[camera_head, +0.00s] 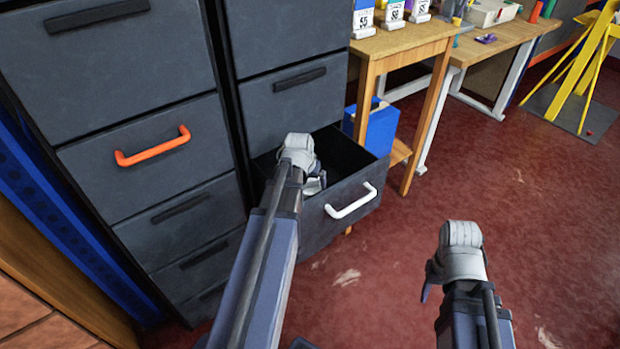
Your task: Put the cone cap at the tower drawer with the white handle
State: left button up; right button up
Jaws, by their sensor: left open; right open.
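The tower drawer with the white handle (351,201) is pulled open at the lower right of the dark cabinet. My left gripper (316,183) is at the drawer's opening, over or inside its left part, and is open. My arm and wrist hide part of the drawer's inside. I cannot make out a cone cap in the drawer or at either gripper. My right gripper (430,287) is open, to the right of the drawer above the red floor, its fingers mostly hidden behind its wrist.
A closed drawer with an orange handle (153,146) is on the left. A wooden table (411,41) with bottles stands behind the open drawer, with a blue box (379,134) below it. A yellow stand (585,62) is far right. The red floor (540,220) is mostly clear.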

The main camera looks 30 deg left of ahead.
pick_arm(q)
jog(key=p+v, duration=0.4)
jog(key=v, duration=0.2)
pick_arm(e)
notch_tip(320, 180, up, 6)
jog(key=shift+f, duration=0.15)
pick_arm(q)
jog(key=shift+s, duration=0.1)
dwell(0.6)
